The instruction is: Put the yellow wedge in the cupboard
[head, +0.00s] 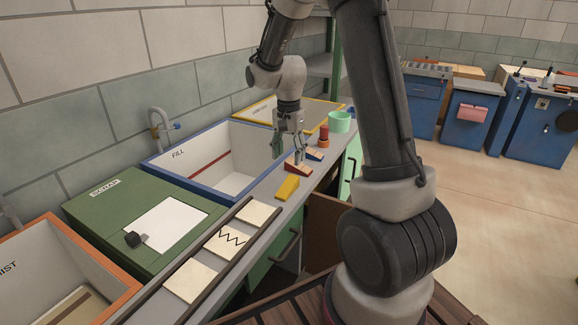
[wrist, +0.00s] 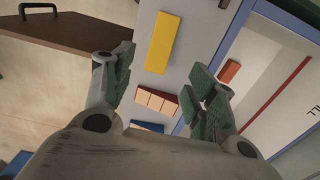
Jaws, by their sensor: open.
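The yellow wedge (head: 287,188) lies on the grey counter near its front edge. It also shows in the wrist view (wrist: 162,42), beyond my fingertips. My gripper (head: 289,153) is open and empty above the counter, over the red wedge (head: 298,168) and farther along than the yellow one. In the wrist view, the fingers of my gripper (wrist: 164,88) stand apart, with the red wedge (wrist: 157,101) showing between them. Below the counter, a brown panel (head: 322,220) stands out from the front and looks like an open cupboard door. The cupboard's inside is mostly hidden.
The blue-rimmed FILL basin (head: 180,162) lies behind. Pale tiles (head: 232,243) sit in a rack nearer me. The counter around the yellow wedge is narrow.

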